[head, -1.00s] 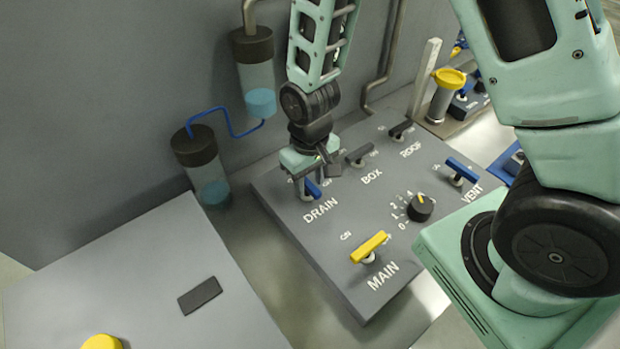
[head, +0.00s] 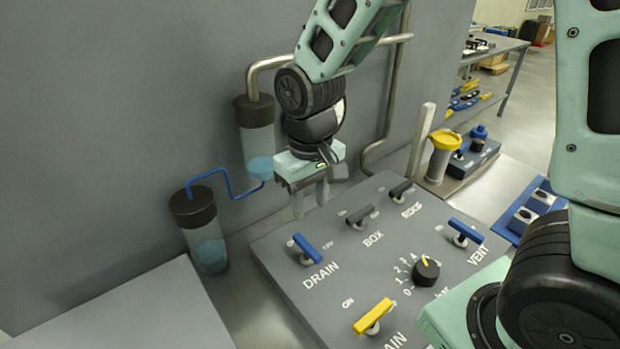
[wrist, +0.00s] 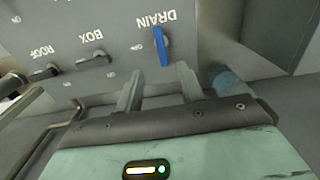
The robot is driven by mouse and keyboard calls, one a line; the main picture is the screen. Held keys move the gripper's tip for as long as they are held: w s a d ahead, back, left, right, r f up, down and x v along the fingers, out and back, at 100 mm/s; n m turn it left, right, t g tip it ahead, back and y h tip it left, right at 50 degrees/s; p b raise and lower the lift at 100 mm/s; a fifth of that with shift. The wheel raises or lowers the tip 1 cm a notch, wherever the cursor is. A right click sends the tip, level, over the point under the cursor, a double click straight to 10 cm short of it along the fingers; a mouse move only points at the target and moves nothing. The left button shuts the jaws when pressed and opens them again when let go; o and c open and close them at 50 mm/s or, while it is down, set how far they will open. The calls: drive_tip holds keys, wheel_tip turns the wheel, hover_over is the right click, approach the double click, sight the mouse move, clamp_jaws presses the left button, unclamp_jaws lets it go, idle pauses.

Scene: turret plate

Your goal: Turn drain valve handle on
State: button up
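The blue drain valve handle (head: 307,248) sits on its post above the DRAIN label at the panel's left side. In the head view it slants from upper left to lower right. It also shows in the wrist view (wrist: 161,46), with its long side pointing towards the DRAIN lettering. My gripper (head: 310,203) is raised above and behind the handle, apart from it, fingers pointing down. In the wrist view my gripper (wrist: 158,72) has its two fingers spread with nothing between them, and the handle lies beyond the fingertips. Which valve marking the handle points to is too small to tell.
The grey panel (head: 340,285) also carries the box handle (head: 359,215), roof handle (head: 401,188), blue vent handle (head: 466,231), yellow main handle (head: 373,315) and a black dial (head: 426,271). Capped cylinders (head: 206,240) with a blue tube stand along the wall behind. A metal pipe (head: 385,120) runs behind my gripper.

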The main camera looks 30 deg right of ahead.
wheel_tip(320, 180, up, 5)
drive_tip(key=shift+r, duration=0.15)
idle(0.5)
drive_tip(key=s+a+f+n+b, duration=0.2)
drive_tip(key=s+a, duration=0.1)
drive_tip(key=s, duration=0.5)
drive_tip(key=s+a+f+n+b, duration=0.2)
drive_tip(key=s+a+f+n, duration=0.1)
drive_tip(key=s, duration=0.5)
drive_tip(key=shift+s+a+y, duration=0.15)
drive_tip(key=shift+s+y, duration=0.1)
drive_tip(key=shift+y, duration=0.05)
